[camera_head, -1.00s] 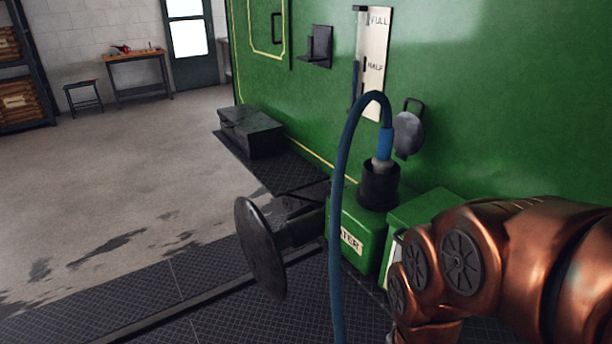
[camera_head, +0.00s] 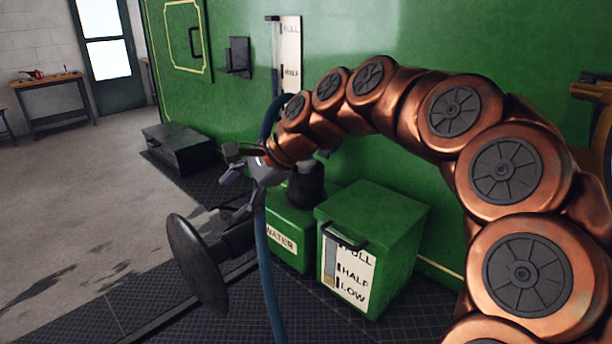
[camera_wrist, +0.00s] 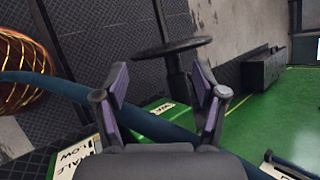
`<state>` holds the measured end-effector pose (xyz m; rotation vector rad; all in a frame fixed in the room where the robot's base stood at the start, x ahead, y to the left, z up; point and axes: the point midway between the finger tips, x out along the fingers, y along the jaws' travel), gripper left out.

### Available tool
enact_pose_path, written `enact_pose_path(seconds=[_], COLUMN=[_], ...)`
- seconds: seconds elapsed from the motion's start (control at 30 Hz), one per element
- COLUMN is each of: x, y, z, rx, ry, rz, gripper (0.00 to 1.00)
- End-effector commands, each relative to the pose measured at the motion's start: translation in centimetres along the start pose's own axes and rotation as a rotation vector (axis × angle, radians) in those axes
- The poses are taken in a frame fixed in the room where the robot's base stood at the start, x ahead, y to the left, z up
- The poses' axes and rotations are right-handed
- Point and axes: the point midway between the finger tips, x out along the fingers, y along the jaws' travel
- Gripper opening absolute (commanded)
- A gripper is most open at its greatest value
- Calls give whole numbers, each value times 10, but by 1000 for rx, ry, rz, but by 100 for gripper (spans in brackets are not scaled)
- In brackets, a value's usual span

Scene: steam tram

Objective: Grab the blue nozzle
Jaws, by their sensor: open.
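The blue hose (camera_head: 265,255) rises from the floor, passes behind my gripper and arcs up beside the green wall. Its nozzle end is hidden behind my copper arm in the head view, above the black filler cup (camera_head: 306,188) on the green WATER box (camera_head: 290,240). My gripper (camera_head: 233,194) is open, in front of the hose and left of the cup. In the wrist view the gripper (camera_wrist: 160,72) has its fingers spread. The hose (camera_wrist: 75,87) crosses behind the fingers there, and I cannot tell whether they touch. I cannot make out the nozzle in the wrist view.
A green box with a level gauge (camera_head: 390,235) stands right of the WATER box. A round black buffer (camera_head: 195,262) juts out at left. A black step box (camera_head: 178,148) sits by the green wall (camera_head: 420,40). Open floor (camera_head: 70,190) lies to the left.

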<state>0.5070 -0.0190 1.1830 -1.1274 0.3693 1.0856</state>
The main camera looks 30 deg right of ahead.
Motion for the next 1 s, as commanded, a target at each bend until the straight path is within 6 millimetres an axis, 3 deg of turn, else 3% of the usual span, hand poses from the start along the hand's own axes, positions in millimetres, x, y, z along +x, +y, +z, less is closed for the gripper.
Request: enact_pose_path(seconds=[0.03, 0.1, 0.2, 0.3, 0.43, 0.6, 1.0], x=[-9, -26, -54, -82, -110, -124, -98], y=[-24, -54, -84, -99, -105, -105, -123], z=[-26, -60, -118, -172, -223, -253, -259], rx=[136, 328, 598, 825, 1025, 1143, 1155], ry=[-14, -38, -77, -118, -161, -189, -193], rz=[-73, -174, -306, -419, -521, -580, -582], gripper=[70, 70, 70, 70, 70, 70, 70])
